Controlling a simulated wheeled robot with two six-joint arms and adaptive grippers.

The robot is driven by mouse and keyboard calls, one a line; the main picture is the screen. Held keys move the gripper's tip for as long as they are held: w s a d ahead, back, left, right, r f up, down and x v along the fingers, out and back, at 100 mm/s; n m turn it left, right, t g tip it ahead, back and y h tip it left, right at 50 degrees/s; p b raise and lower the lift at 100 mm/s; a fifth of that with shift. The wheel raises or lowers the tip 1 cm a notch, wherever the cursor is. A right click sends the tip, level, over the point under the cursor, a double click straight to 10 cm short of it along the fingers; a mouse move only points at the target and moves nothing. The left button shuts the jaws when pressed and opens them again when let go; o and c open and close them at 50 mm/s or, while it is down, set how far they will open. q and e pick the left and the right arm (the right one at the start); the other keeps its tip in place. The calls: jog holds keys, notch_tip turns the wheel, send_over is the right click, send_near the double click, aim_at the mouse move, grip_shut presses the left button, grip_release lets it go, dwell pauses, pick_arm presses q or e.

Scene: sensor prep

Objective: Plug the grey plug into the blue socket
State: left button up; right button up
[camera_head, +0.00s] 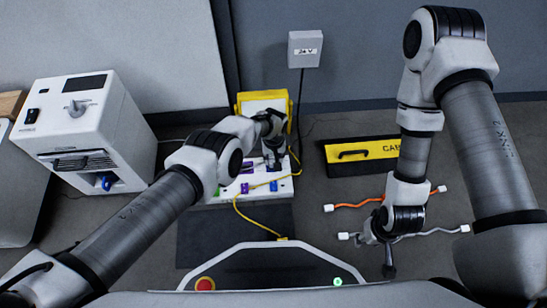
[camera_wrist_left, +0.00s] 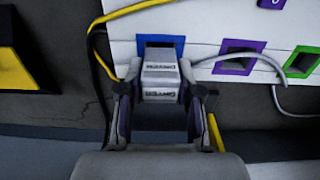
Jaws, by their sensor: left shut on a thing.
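The grey plug (camera_wrist_left: 161,72) is held between the fingers of my left gripper (camera_wrist_left: 162,95) in the left wrist view. Its front end overlaps the lower part of the blue socket (camera_wrist_left: 172,40) on the white panel (camera_wrist_left: 205,22). I cannot tell whether its tip is inside. A grey cable (camera_wrist_left: 262,52) arcs right from near the plug, past the purple socket (camera_wrist_left: 234,65). In the head view, my left gripper (camera_head: 272,163) is at the panel and hides the plug and blue socket. My right gripper (camera_head: 388,268) hangs low at the right; its jaw opening is unclear.
A green socket (camera_wrist_left: 302,62) sits right of the purple one. A yellow cable (camera_head: 246,219) runs from the panel. Orange (camera_head: 360,203) and grey (camera_head: 435,231) cables lie on the floor near a yellow-black box (camera_head: 360,153). A white machine (camera_head: 85,130) stands left.

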pick_arm(q)
jog(key=shift+f+b, duration=1.25)
dwell(3.1)
jog(key=o, duration=1.4)
notch_tip(320, 180, up, 7)
jog(key=p, duration=0.7)
jog(key=shift+r, duration=0.15)
